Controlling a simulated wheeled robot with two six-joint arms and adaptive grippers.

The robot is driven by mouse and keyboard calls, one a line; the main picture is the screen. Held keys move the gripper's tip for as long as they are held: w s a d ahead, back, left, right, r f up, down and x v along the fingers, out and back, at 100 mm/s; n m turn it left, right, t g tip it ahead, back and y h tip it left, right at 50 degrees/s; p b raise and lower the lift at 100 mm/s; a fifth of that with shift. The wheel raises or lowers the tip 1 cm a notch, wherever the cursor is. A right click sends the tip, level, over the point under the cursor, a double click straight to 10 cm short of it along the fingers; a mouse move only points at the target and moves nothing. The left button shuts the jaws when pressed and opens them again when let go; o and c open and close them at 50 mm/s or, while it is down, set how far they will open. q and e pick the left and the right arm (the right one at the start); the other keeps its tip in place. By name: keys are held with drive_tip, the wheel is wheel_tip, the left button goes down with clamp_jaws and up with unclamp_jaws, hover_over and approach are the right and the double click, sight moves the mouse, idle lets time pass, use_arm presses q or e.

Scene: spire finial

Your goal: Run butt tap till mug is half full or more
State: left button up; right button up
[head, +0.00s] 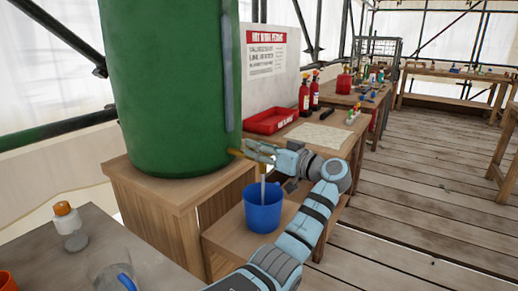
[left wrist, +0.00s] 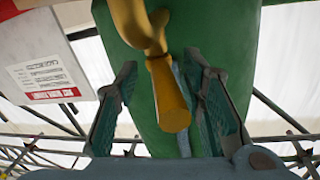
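The green butt (head: 170,85) stands on a wooden stand. Its brass tap (head: 236,153) sticks out low on its right side. A blue mug (head: 263,210) stands upright on a lower wooden shelf below the tap. A thin pale stream (head: 263,188) runs down from the tap area into the mug. The water level inside is too small to tell. My left gripper (head: 262,152) is at the tap. In the left wrist view the tap's yellow handle (left wrist: 168,95) lies between the open fingers (left wrist: 165,110), with gaps on both sides. My right gripper is not in view.
A grey table (head: 150,255) at lower left holds a white bottle with an orange cap (head: 68,222) and a clear vessel (head: 112,278). Behind the tap, a bench carries a red tray (head: 271,121) and red bottles (head: 309,95). The plank floor (head: 420,190) at right is clear.

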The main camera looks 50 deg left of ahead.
use_arm(q)
drive_tip(key=w+d, duration=0.1)
drive_tip(key=d, duration=1.1)
drive_tip(key=shift+w, duration=0.2)
